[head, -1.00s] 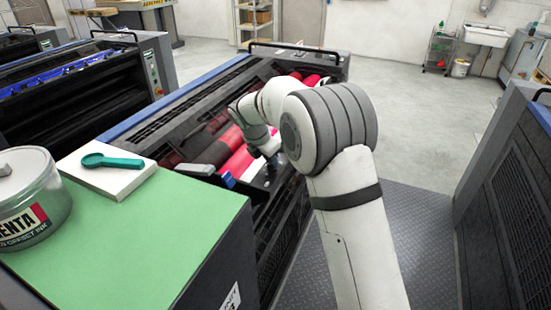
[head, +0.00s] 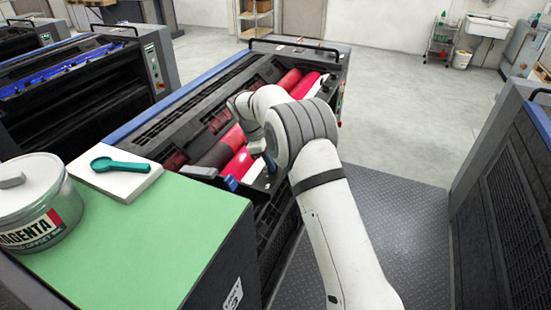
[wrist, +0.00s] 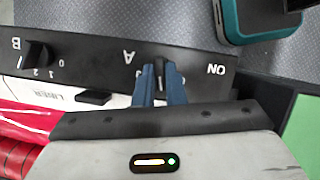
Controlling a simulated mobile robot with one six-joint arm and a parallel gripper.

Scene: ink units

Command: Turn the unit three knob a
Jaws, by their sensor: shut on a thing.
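Knob A (wrist: 159,70) is a black knob on the dark control strip (wrist: 195,62) in the wrist view, beside an inverted letter A. My gripper (wrist: 159,72) has its two blue fingers on either side of the knob and is shut on it. The fingers hide part of the knob and its scale. In the head view my gripper (head: 268,163) is down at the near end of unit three (head: 258,225), by the red rollers. The knob is hidden there.
Knob B (wrist: 37,55) sits farther along the same strip. A green-topped cabinet (head: 165,245) carries a magenta ink can (head: 35,205) and a white block (head: 115,183) with a teal tool (head: 120,165). Another dark unit (head: 515,190) stands right, across the metal floor plate (head: 400,220).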

